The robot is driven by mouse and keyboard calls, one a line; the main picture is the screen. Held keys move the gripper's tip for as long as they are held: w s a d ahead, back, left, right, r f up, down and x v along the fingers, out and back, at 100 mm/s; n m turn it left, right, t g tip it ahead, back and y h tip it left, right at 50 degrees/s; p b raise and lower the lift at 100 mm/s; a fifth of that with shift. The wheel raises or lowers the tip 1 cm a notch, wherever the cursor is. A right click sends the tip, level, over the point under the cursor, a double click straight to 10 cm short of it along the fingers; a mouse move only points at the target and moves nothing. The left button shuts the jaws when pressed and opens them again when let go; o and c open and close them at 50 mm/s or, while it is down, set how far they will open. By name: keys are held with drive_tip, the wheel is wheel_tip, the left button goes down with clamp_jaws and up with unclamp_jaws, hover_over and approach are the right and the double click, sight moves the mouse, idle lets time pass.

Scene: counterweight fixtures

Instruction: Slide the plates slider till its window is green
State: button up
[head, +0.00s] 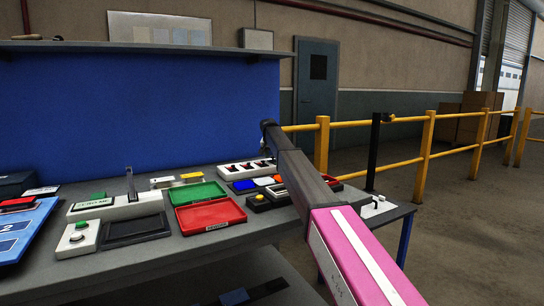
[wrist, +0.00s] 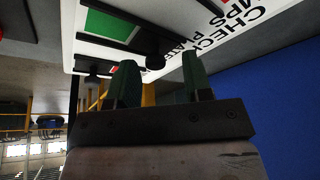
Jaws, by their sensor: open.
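Another dark knob (wrist: 93,79) is to the left. A green window (wrist: 108,24) shows on the panel; which slider it belongs to is not clear. A small red patch is beside the left finger. My gripper (wrist: 160,60) is open. In the head view, a white panel with dark levers (head: 234,171) stands at the back of the bench, partly behind my arm.
A red tray (head: 210,214) with a green upper part, a white fixture with an upright lever (head: 130,185) and a button box (head: 77,239) share the grey bench. A blue board (head: 150,100) rises behind. Yellow railings (head: 425,155) stand at right.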

drive_tip(key=v, duration=1)
drive_tip(key=shift+r, duration=0.35)
drive_tip(key=shift+s, duration=0.1)
